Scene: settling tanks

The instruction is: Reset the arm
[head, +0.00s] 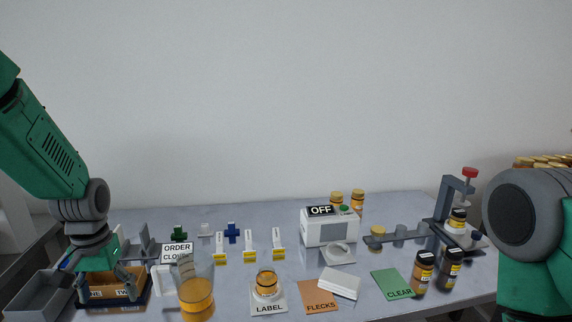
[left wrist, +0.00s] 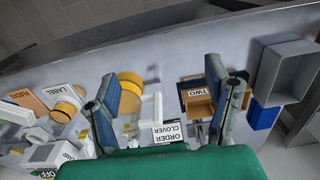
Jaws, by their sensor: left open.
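My left arm comes in from the left in the head view. Its gripper (head: 105,288) points down over the left end of the table, in front of a brown divided box (head: 103,292) whose lettering is partly hidden. The fingers are spread and hold nothing. In the left wrist view the left gripper (left wrist: 172,95) is open. A beaker of amber liquid (left wrist: 130,85) and the brown box marked TWO (left wrist: 198,106) appear beyond and between its fingers. The box's contact with the fingers cannot be told. My right arm shows at the right edge of the head view; its gripper is out of sight.
The beaker (head: 196,292) stands right of the left gripper, near the ORDER CLOVER sign (head: 177,252). A grey bin (head: 40,296) is at left. A jar (head: 267,283) sits on the LABEL pad; FLECKS (head: 320,308) and CLEAR (head: 392,284) mats lie right. A machine (head: 329,230) reads OFF.

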